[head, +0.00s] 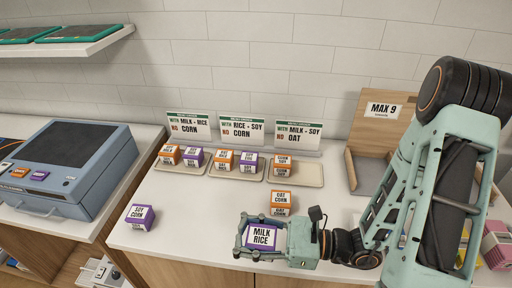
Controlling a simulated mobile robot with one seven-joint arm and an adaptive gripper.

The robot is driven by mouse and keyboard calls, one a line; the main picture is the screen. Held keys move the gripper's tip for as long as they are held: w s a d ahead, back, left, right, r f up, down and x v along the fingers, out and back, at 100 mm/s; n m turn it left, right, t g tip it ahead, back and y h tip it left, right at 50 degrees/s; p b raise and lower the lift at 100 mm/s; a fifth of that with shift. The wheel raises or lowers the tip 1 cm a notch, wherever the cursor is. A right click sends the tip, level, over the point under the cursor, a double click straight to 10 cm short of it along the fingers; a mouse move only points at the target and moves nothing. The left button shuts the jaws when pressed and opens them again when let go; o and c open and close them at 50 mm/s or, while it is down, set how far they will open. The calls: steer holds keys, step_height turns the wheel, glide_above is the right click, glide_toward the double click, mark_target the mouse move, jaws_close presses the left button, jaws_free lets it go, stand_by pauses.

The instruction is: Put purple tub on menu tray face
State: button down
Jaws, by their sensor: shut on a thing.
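My gripper (262,238) is at the counter's front edge, its fingers around a purple tub (263,236) labelled MILK RICE. I cannot tell whether the tub touches the counter. Another purple tub (140,216), SOY CORN, stands at the left front. Three menu trays stand at the back under cards. The left tray (166,184), under "with milk, rice, no corn", holds an orange and a purple tub. The middle tray (237,178), under "with rice, soy, no corn", also holds an orange and a purple tub.
A wooden holder marked MAX 9 (382,125) is at the back right. Pink and yellow items are partly hidden by my arm at right.

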steer(key=w+d+f+m+t+h, duration=0.1)
steer(key=w+d+m+t+h, duration=0.3)
steer(key=w+d+t, duration=0.3)
steer(key=w+d+f+m+t+h, duration=0.2)
steer(key=w+d+m+t+h, duration=0.3)
steer(key=w+d, duration=0.8)
steer(key=shift+f+m+t+h, duration=0.25)
steer(key=shift+m+t+h, duration=0.05)
steer(key=shift+m+t, duration=0.8)
steer(key=shift+a, duration=0.1)
